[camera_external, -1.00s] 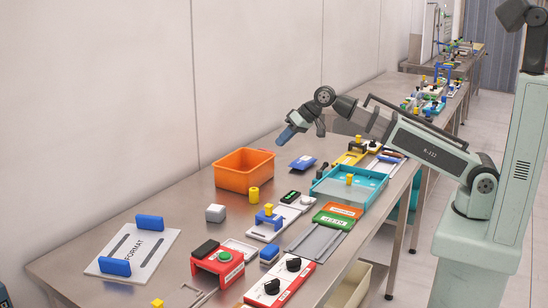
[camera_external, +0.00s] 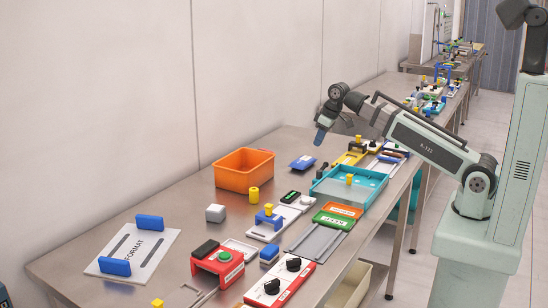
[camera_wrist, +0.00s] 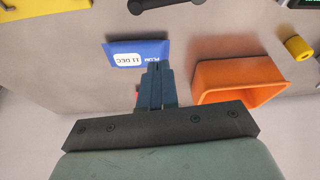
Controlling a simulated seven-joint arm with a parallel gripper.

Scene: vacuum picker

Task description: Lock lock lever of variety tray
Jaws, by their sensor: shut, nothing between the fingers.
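My gripper (camera_external: 320,139) is shut and empty, held above the table behind the teal tray in the external view. Its closed blue fingers (camera_wrist: 156,72) show in the wrist view, in front of a blue plate (camera_wrist: 137,52) with a white "PLUM 11 DEC" label. The blue plate (camera_external: 302,162) lies flat on the table below my gripper. The teal tray (camera_external: 318,190) has a clear top and a yellow knob (camera_external: 349,180). No part is marked as the variety tray or its lock lever, so I cannot tell which they are or how the lever stands.
An orange bin (camera_external: 217,175) stands left of the blue plate; it also shows in the wrist view (camera_wrist: 205,85). Several fixtures line the table's right side, including a yellow one (camera_external: 350,158).

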